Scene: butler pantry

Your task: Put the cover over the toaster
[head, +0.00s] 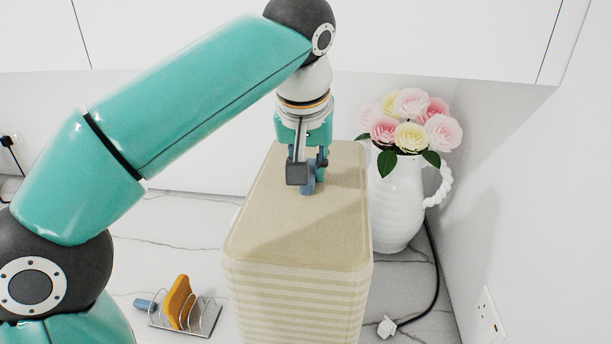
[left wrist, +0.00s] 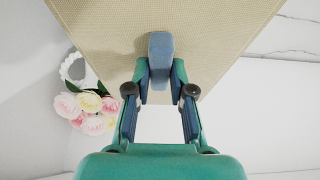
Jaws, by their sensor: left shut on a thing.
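The cover (head: 300,235) is a tall beige box shape with a plain top and cream stripes on its sides. It also shows in the left wrist view (left wrist: 225,35). A blue tab handle (left wrist: 160,50) stands on its top. My left gripper (head: 309,172) is above the top and shut on this handle, with one finger on each side in the left wrist view. The cover looks about upright. Its lower edge is outside the picture, so I cannot tell whether it rests on the counter. No toaster is visible. My right gripper is not in view.
A white jug (head: 397,205) of pink and yellow flowers (head: 411,120) stands close to the cover's right. A wire rack (head: 205,318) holding an orange-brown slice (head: 178,302) is at left. A black cord (head: 436,265) with a white plug (head: 387,327) lies at right. Cabinets (head: 420,35) hang above.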

